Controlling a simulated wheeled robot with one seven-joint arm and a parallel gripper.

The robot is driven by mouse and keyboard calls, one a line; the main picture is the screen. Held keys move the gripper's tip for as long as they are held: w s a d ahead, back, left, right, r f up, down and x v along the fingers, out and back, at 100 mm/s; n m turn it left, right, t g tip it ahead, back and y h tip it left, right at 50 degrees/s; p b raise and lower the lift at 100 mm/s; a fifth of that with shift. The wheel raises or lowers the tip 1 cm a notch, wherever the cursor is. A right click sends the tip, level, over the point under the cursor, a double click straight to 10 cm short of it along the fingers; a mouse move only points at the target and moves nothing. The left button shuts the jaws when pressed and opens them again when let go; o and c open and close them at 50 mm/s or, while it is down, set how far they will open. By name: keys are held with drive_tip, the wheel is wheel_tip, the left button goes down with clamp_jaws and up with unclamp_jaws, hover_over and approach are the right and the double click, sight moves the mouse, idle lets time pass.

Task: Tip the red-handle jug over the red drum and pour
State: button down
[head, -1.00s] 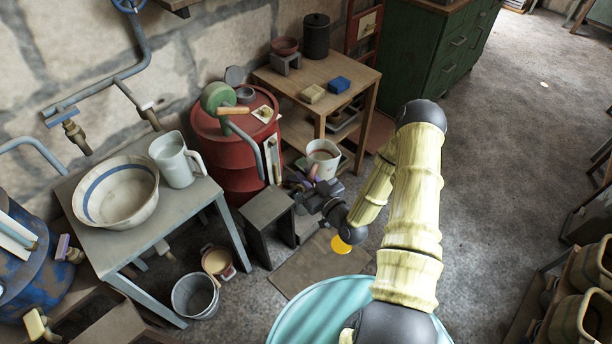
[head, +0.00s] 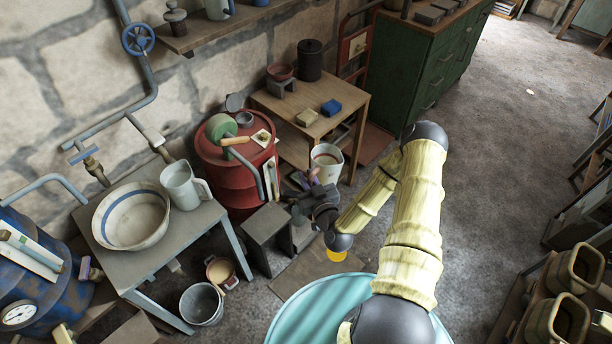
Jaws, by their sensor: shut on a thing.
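The white jug (head: 326,158) is in the head view, in front of the small wooden table's near leg. It looks close to upright, with a reddish-brown patch inside its mouth. Its reddish handle (head: 312,176) is on the near left side. My gripper (head: 309,187) is shut on this handle; the fingertips are small and partly hidden. The red drum (head: 229,188) stands left of the jug against the wall. The jug is to the right of the drum, apart from it and not over its top.
On the drum's top are a green round part (head: 219,128), a small grey cup (head: 244,119) and a bent grey pipe. A grey stool (head: 266,222) stands before the drum. A grey table (head: 190,235) with basin and pitcher is left.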

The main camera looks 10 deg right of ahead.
drive_tip(key=r+h+p, duration=0.1)
drive_tip(key=r+p, duration=0.2)
drive_tip(key=d+r+m+h+p, duration=0.1)
drive_tip(key=r+p, duration=0.1)
drive_tip(key=p, duration=0.1)
drive_tip(key=r+m+h+p, duration=0.1)
drive_tip(key=r+p, duration=0.2)
drive_tip(key=shift+d+r, duration=0.15)
drive_tip(key=shift+r, duration=0.15)
drive_tip(key=shift+w, duration=0.1)
